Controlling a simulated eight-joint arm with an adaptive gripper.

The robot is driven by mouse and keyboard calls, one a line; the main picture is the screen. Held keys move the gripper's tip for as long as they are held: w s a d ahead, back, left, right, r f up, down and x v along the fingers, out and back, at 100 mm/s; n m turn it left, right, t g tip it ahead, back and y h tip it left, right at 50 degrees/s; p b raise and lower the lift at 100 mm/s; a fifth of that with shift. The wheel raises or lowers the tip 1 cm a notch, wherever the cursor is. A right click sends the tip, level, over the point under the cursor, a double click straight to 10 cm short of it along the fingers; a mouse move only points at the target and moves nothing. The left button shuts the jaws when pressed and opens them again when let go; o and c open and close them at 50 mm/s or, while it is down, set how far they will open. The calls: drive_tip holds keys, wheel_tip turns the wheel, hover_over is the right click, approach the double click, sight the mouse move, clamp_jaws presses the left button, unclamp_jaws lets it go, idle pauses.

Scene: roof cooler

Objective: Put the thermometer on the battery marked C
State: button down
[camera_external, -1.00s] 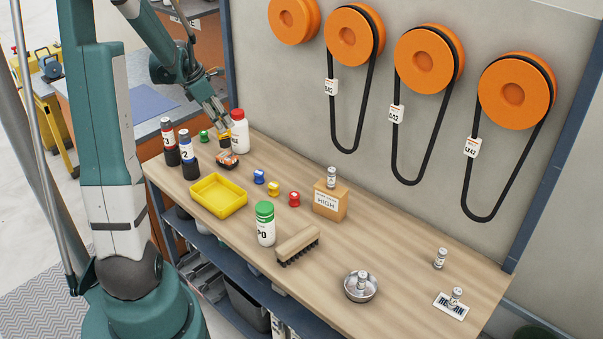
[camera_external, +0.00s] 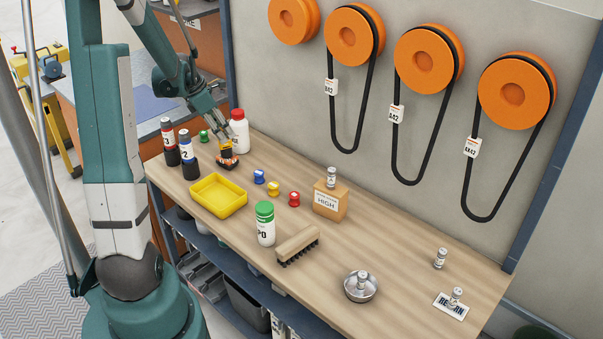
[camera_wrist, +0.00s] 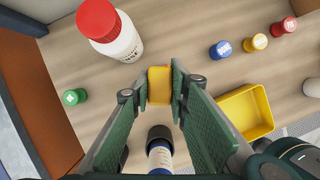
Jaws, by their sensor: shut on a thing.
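My gripper (camera_external: 227,144) is shut on a small yellow and dark thing, likely the thermometer (camera_external: 226,152). Its yellow top shows between the fingertips in the wrist view (camera_wrist: 160,85). Directly beneath it in the external view is a low orange and black block (camera_external: 229,163), likely the battery, on the bench. The held thing is at or just above this block; I cannot tell whether they touch. No letter C is readable on the block. In the wrist view the block is mostly hidden behind the held thing.
A red-capped white bottle (camera_external: 239,131) stands close behind my gripper. Two dark bottles (camera_external: 189,155) stand to the left, with a green piece (camera_external: 204,135) nearby. A yellow tray (camera_external: 218,208) is in front. Blue (camera_external: 259,176), yellow (camera_external: 273,188) and red (camera_external: 294,198) pieces are to the right.

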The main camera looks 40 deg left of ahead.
drive_tip(key=shift+f, duration=0.2)
drive_tip(key=c, duration=2.2)
unclamp_jaws()
drive_tip(key=shift+r, duration=0.15)
drive_tip(key=v, duration=1.2)
drive_tip(key=shift+p, duration=0.4)
drive_tip(key=shift+d+r, duration=0.1)
drive_tip(key=shift+d, duration=0.05)
